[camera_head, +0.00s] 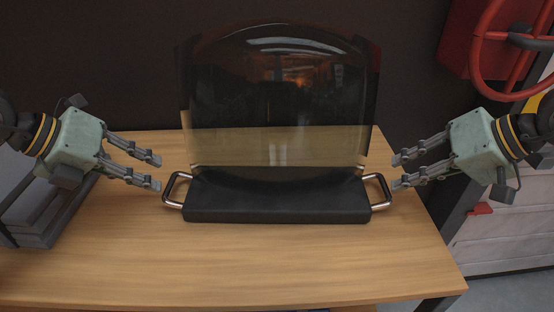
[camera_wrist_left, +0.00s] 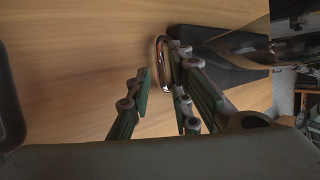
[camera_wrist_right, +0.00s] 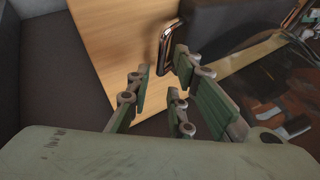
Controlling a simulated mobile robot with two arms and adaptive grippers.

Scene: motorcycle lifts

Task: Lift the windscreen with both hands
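The windscreen (camera_head: 280,100) is a dark, see-through curved sheet standing upright in a black base (camera_head: 277,205) on the wooden table. The base has a metal handle at each end, the left handle (camera_head: 171,189) and the right handle (camera_head: 383,190). My left gripper (camera_head: 158,173) is open and empty, just left of the left handle. In the left wrist view that handle (camera_wrist_left: 162,62) lies just beyond the fingertips. My right gripper (camera_head: 396,172) is open and empty, just right of the right handle. In the right wrist view that handle (camera_wrist_right: 168,48) lies just beyond the fingertips.
The wooden table (camera_head: 300,265) is clear in front of the base. A grey box-like object (camera_head: 35,215) is at the left edge. A red wheel (camera_head: 510,45) and a light drawer cabinet (camera_head: 515,230) stand at the right. A dark wall is behind.

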